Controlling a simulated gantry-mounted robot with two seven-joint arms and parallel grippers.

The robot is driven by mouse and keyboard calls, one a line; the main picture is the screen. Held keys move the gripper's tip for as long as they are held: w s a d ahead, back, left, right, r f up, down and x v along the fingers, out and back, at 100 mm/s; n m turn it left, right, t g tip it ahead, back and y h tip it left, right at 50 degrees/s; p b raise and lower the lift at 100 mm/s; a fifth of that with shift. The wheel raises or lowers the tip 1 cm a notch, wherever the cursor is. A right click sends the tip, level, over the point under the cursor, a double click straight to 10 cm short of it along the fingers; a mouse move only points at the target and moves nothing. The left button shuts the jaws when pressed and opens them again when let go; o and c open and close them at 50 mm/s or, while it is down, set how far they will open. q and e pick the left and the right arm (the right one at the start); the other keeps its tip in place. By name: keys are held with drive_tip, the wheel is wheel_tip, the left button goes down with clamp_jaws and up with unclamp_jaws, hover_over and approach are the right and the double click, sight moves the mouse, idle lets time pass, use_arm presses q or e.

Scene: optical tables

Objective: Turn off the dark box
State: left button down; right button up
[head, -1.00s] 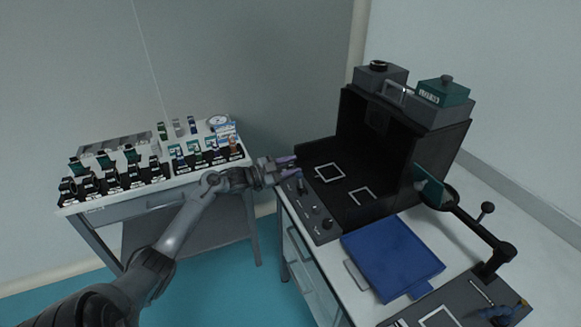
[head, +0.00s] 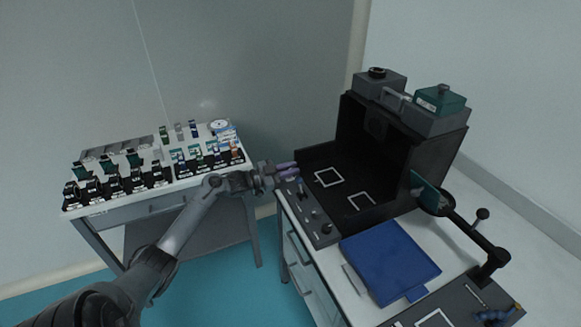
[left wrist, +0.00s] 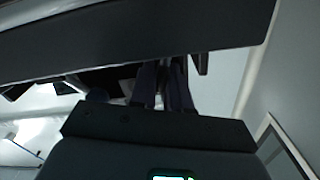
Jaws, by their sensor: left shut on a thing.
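The dark box (head: 365,140) is a black, open-fronted enclosure at the right in the head view. Its sloping control panel (head: 318,222) with knobs and small switches runs along its left front edge. My left gripper (head: 287,170) is at the panel's far upper end, its purple fingers close together. It is shut on a small control there, which the fingers mostly hide. In the left wrist view the two dark fingers (left wrist: 163,85) show close together, and the held part cannot be made out. My right gripper is not in view.
A blue tray-like panel (head: 390,262) lies in front of the box. A black jointed arm with a round head (head: 470,230) stands to its right. Grey and green units (head: 440,98) sit on top of the box. A side table (head: 140,212) at left holds several small optical parts.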

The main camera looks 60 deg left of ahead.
use_arm(q)
drive_tip(key=n+p, duration=0.1)
drive_tip(key=a+n+p, duration=0.1)
drive_tip(key=shift+r+n, duration=0.35)
drive_tip(key=shift+n, duration=0.05)
drive_tip(key=n+p, duration=0.1)
drive_tip(key=n, duration=0.1)
drive_tip(key=shift+w+a+f+n+p, duration=0.1)
drive_tip(key=shift+a+n+p, duration=0.2)
drive_tip(key=shift+a+p, duration=0.1)
drive_tip(key=shift+a+f+n, duration=0.1)
drive_tip(key=shift+a+n, duration=0.15)
drive_tip(key=shift+n, duration=0.55)
drive_tip(key=shift+w+a+f+n, duration=0.1)
drive_tip(key=shift+a+f+n, duration=0.1)
drive_tip(key=shift+n, duration=0.5)
drive_tip(key=shift+a+f+n, duration=0.1)
drive_tip(key=shift+a+n, duration=0.1)
drive_tip(key=shift+n, duration=0.5)
drive_tip(key=c, duration=1.2)
unclamp_jaws()
